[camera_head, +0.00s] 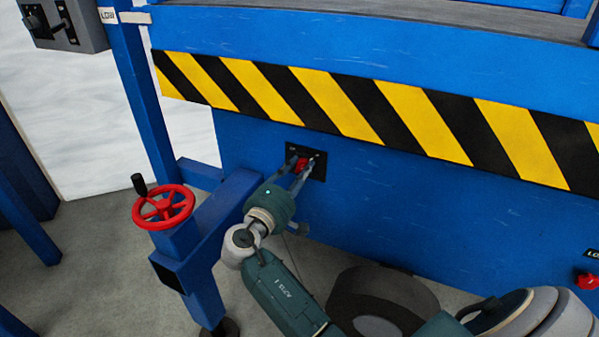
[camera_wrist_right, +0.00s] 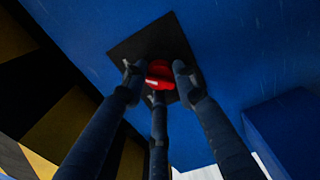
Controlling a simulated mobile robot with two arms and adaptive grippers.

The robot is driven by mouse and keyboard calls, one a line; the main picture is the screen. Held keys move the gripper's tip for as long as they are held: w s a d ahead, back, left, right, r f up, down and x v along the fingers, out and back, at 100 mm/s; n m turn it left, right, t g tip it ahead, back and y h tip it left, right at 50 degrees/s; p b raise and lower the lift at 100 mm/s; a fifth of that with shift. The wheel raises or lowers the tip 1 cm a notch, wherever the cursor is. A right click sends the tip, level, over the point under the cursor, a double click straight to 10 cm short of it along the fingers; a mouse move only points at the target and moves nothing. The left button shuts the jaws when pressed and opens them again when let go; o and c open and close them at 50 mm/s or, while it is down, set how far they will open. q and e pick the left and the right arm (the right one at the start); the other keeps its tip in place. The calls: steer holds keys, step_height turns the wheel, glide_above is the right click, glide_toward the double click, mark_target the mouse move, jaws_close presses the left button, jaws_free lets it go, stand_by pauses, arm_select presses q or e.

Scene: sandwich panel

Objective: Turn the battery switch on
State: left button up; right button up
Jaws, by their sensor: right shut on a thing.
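The battery switch is a red knob (camera_head: 301,164) on a small black plate (camera_head: 319,168) in the blue panel, below the striped band. My right gripper (camera_head: 303,166) is at the switch, its fingers around the red knob. In the right wrist view the red knob (camera_wrist_right: 160,73) sits between the fingers of the gripper (camera_wrist_right: 158,80), shut on it, with the black plate (camera_wrist_right: 133,50) behind. The fingers cover part of the knob, and its on or off position cannot be read. My left gripper is not in view.
A red handwheel (camera_head: 163,207) with a black handle stands on a blue post at the left. A grey lever box (camera_head: 62,25) is at the top left. Another red knob (camera_head: 587,281) is at the far right edge. A dark wheel (camera_head: 380,300) lies below the panel.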

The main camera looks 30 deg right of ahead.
steer(key=shift+w+a, duration=0.15)
steer(key=o, duration=1.1)
steer(key=shift+o, duration=0.2)
steer(key=v, duration=0.7)
steer(key=shift+a, duration=0.2)
steer(key=shift+f, duration=0.1)
